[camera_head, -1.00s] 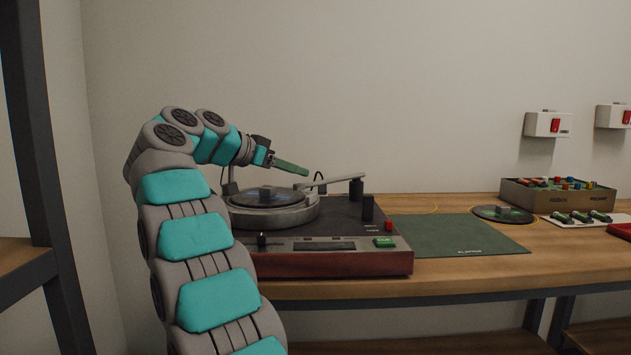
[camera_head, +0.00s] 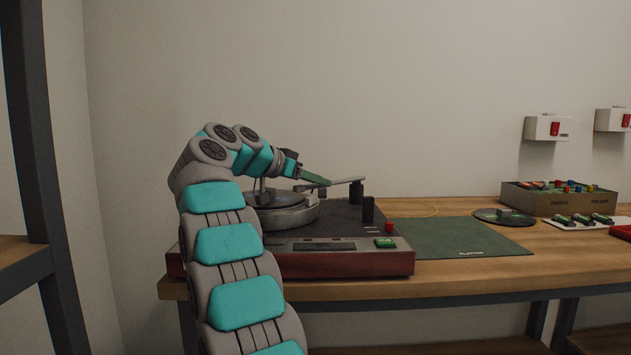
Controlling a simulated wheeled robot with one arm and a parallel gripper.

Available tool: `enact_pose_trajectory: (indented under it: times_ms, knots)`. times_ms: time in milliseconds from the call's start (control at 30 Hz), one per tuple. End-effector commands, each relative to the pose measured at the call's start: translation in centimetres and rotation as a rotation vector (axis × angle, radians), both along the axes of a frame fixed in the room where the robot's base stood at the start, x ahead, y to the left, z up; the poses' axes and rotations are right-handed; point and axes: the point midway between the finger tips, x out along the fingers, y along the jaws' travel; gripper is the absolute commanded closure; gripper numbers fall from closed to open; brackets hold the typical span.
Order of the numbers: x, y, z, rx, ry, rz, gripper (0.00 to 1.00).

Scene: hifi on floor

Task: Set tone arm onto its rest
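The turntable (camera_head: 350,262) stands on the wooden bench, with its platter (camera_head: 288,217) partly hidden behind my arm. The light grey tone arm (camera_head: 346,181) reaches left from a dark pivot post at the right rear, its left end over the platter. A short black upright post (camera_head: 368,209) stands on the deck in front of that pivot; I cannot tell if it is the rest. My gripper (camera_head: 318,180) is above the platter, its green fingers pointing right and slightly down at the tone arm's left end. Whether they touch it or are parted cannot be seen.
A green mat (camera_head: 450,238) lies right of the turntable. Beyond it are a black disc (camera_head: 503,217), an open box of small coloured parts (camera_head: 558,198) and a white card with several green items (camera_head: 584,220). Two white wall boxes (camera_head: 547,128) hang above. A dark rack post stands at far left.

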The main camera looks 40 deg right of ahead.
Motion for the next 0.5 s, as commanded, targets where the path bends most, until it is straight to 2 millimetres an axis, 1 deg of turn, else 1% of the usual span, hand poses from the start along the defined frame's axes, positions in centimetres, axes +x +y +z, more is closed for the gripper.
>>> enact_pose_trajectory:
  times_ms: [33, 333, 500]
  knots:
    - [0.0, 0.01, 0.0, 0.0, 0.0, 0.0, 0.66]
    - [-0.01, 0.02, 0.03, 0.0, -0.001, 0.0, 1.0]
    - [-0.01, 0.02, 0.03, 0.0, -0.001, 0.0, 1.0]
